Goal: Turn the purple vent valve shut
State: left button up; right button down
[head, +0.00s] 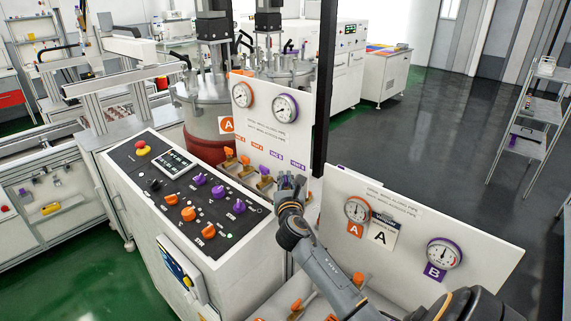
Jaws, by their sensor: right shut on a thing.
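My right gripper (289,181) reaches in from the lower right and is shut at the row of valves below the upper white panel. It is closed on the purple vent valve, which it almost wholly hides, so the handle's angle cannot be told. A purple label (297,166) shows on the panel just above the gripper. My left gripper is not in view.
A control console (190,195) with orange and purple knobs and a red stop button stands left of the gripper. The upper panel (268,128) carries two gauges. A lower gauge panel (400,215) stands close to the right of my arm. Dark floor lies open behind.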

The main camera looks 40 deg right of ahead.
jog(key=n+y, duration=0.1)
jog(key=n+t+y+p, duration=0.1)
jog(key=shift+d+r+t+y, duration=0.1)
jog(key=shift+r+t+y, duration=0.05)
jog(key=shift+t+y, duration=0.15)
jog(key=n+y, duration=0.1)
jog(key=t+y, duration=0.1)
jog(key=shift+f+n+y, duration=0.2)
jog(key=shift+n+y, duration=0.1)
jog(key=shift+n, duration=0.1)
jog(key=shift+f+n+t+y+b, duration=0.1)
jog(key=shift+n+t+y+b, duration=0.25)
jog(key=shift+y+b, duration=0.25)
jog(key=n+y+b, duration=0.3)
jog(key=y, duration=0.1)
jog(key=shift+f+t, duration=0.1)
jog(key=shift+t, duration=0.15)
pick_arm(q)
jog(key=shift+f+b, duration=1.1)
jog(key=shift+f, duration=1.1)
pick_arm(e)
jog(key=shift+r+n+y, duration=0.2)
jog(key=shift+n+y, duration=0.35)
jog(key=shift+y, duration=0.55)
jog(key=shift+r, duration=0.1)
jog(key=c, duration=1.4)
grip_release()
